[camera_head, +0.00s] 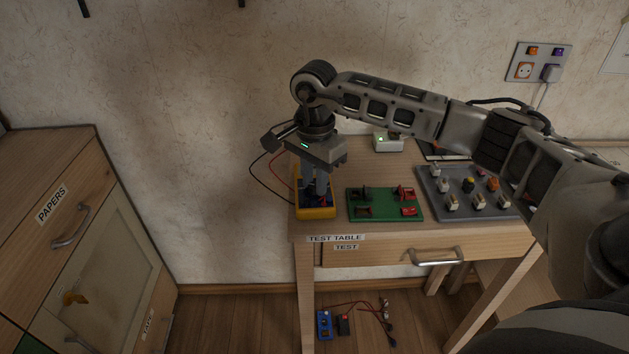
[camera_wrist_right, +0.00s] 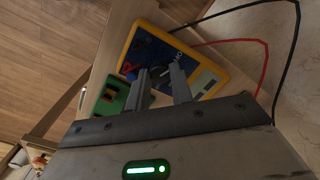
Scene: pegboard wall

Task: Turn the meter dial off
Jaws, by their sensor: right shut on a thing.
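The meter (camera_head: 316,212) is a yellow-edged box with a blue face, lying at the left front of the test table. It also shows in the right wrist view (camera_wrist_right: 148,48), with a pale display at one end. My right gripper (camera_head: 319,191) points down over the meter's face. In the right wrist view its two fingers (camera_wrist_right: 160,76) are on either side of the dark dial (camera_wrist_right: 158,71) and shut on it. The fingers hide part of the dial, so its pointer setting cannot be read. My left gripper is in neither view.
A green board (camera_head: 385,205) with red and black clips lies right of the meter. A grey panel (camera_head: 440,206) with several knobs and switches is farther right. Red and black leads (camera_head: 256,178) hang at the meter's left. A small white box (camera_head: 388,145) stands behind.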

